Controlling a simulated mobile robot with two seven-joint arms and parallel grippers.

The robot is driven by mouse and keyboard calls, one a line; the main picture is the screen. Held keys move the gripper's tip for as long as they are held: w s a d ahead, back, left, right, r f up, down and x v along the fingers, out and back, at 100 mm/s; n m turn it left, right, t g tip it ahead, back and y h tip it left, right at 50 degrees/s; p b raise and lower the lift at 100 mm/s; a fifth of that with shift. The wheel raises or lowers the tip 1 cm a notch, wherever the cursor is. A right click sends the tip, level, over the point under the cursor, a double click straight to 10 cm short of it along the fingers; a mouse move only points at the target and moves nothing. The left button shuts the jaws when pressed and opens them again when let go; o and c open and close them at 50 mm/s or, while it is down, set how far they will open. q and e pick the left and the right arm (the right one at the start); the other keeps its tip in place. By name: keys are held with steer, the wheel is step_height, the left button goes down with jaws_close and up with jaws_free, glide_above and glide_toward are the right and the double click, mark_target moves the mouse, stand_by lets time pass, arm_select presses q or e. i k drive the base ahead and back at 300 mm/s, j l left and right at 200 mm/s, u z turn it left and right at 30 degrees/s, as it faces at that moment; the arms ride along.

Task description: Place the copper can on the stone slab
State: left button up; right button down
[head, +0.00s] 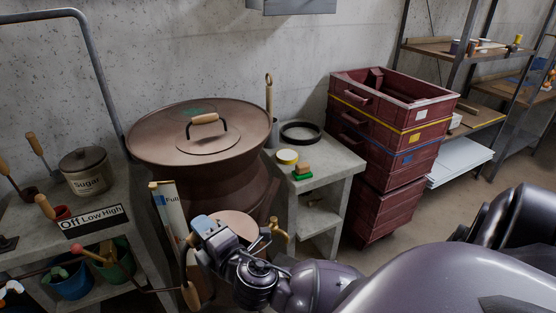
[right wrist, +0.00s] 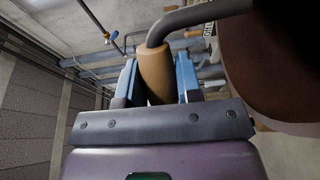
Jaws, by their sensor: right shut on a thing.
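My right gripper (head: 207,228) is low in front of the large copper drum, its blue fingers partly hidden by its own wrist. In the right wrist view, its blue fingers (right wrist: 158,85) are shut on a wooden handle (right wrist: 155,70) with a bent dark rod. The rod runs toward a brown-copper body (right wrist: 290,60), which looks like the copper can. In the head view, a round copper top (head: 238,222) shows just behind the gripper; most of it is hidden. A grey stone-like slab (head: 338,160) tops the stand right of the drum. My left gripper is not in view.
The wide copper drum (head: 160,140) has a lid handle. The left bench holds a sugar pot (head: 86,172).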

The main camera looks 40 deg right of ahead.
mark_target(331, 148)
steer(key=l, duration=0.5)
steer(key=k+l+u, duration=0.15)
steer(key=l, duration=0.4)
steer(key=k+l, duration=0.1)
steer(key=l, duration=0.4)
steer(key=l+u, duration=0.1)
steer(key=l, duration=0.4)
steer(key=k+l+u, duration=0.1)
steer(key=l, duration=0.4)
steer(key=k, duration=0.1)
